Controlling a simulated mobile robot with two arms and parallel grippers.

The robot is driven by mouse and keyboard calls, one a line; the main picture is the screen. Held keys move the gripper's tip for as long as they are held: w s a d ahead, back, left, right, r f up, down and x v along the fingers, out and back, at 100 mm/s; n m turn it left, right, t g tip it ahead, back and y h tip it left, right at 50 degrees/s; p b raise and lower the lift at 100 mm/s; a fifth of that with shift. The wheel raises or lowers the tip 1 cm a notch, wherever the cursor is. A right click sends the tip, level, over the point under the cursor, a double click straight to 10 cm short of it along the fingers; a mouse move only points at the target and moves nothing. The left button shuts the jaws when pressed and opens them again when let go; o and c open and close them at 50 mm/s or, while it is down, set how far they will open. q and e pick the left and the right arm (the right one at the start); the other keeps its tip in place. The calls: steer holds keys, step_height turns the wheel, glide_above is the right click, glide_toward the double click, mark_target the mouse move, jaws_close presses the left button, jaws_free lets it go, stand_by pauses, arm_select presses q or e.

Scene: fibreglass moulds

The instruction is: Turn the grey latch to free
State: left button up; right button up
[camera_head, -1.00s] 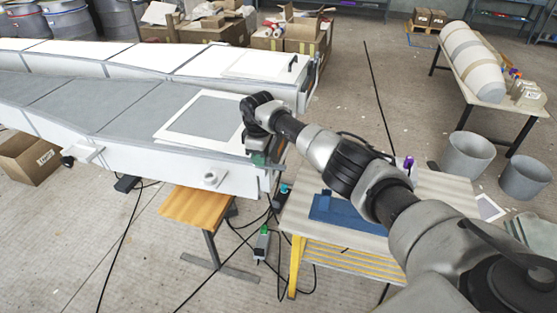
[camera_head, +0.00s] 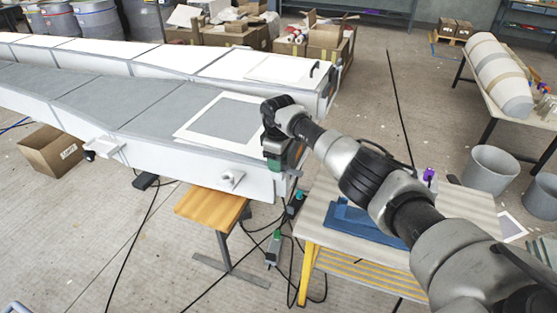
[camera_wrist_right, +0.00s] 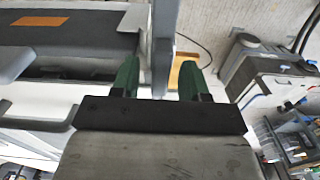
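My right gripper (camera_head: 284,168) is at the near right end corner of the long white mould (camera_head: 200,172) with the grey top. In the right wrist view, its two green fingertips (camera_wrist_right: 160,78) stand apart, so it is open. A grey upright bar (camera_wrist_right: 163,40) shows between and beyond the fingers. I cannot tell whether this bar is the grey latch or part of the mould's end, nor whether the fingers touch it. In the head view the gripper and arm hide this corner, and no latch can be made out. My left gripper is not in view.
A striped-top table (camera_head: 330,190) with a blue piece (camera_head: 362,222) stands just right of the mould end. A wooden bench (camera_head: 211,205) stands below the mould. A second white mould (camera_head: 200,62) lies behind.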

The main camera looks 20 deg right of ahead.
steer(key=shift+r, duration=0.1)
step_height(320, 180, up, 11)
steer(key=b, duration=0.2)
steer(key=shift+f, duration=0.2)
stand_by(0.3)
